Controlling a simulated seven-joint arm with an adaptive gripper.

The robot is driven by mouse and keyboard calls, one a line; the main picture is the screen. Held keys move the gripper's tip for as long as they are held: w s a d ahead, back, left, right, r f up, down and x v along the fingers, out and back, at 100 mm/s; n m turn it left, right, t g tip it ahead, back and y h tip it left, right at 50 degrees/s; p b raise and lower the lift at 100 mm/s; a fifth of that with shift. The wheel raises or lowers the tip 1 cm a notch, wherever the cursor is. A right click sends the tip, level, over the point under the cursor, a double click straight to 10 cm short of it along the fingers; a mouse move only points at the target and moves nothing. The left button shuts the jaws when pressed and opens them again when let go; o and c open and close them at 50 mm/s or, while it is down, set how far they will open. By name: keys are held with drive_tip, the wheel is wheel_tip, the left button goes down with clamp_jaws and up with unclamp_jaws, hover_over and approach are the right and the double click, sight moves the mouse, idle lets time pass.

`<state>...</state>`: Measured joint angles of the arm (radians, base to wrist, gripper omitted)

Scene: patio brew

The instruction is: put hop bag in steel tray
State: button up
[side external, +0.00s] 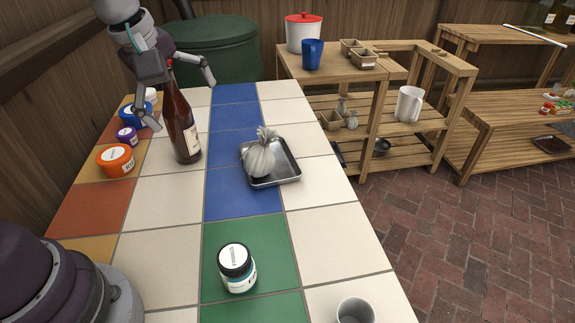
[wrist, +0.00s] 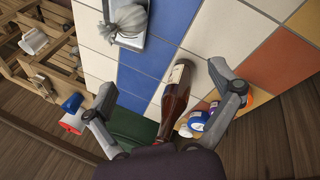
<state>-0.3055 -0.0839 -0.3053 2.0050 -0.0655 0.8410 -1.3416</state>
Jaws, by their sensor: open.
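The hop bag (side external: 262,156), a pale grey tied cloth pouch, sits in the steel tray (side external: 288,179) on the blue tiles in the side view. In the wrist view the bag (wrist: 129,22) and the tray (wrist: 150,58) show at the top, well beyond my fingers. My gripper (side external: 178,101) is open and empty of the bag, above the far left of the table. Its fingers are spread on either side of a brown bottle (side external: 181,125), which also shows between them in the wrist view (wrist: 175,102). I cannot tell if either finger touches the bottle.
Orange, purple and blue lidded jars (side external: 116,161) stand left of the bottle. A white jar with a dark lid (side external: 238,270) stands on the green tile. A grey cup (side external: 355,311) is at the near edge. Tiles between bottle and tray are clear. Wooden shelves (side external: 400,130) stand right.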

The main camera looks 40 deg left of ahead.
drive_tip(key=s+d+m+t, duration=0.1)
drive_tip(key=s+m, duration=0.8)
drive_tip(key=m, duration=0.7)
drive_tip(key=shift+s+r+h, duration=0.2)
drive_tip(key=shift+s+h, duration=0.15)
drive_tip(key=shift+h, duration=0.05)
drive_tip(key=shift+d, duration=0.1)
drive_tip(key=shift+o, duration=0.4)
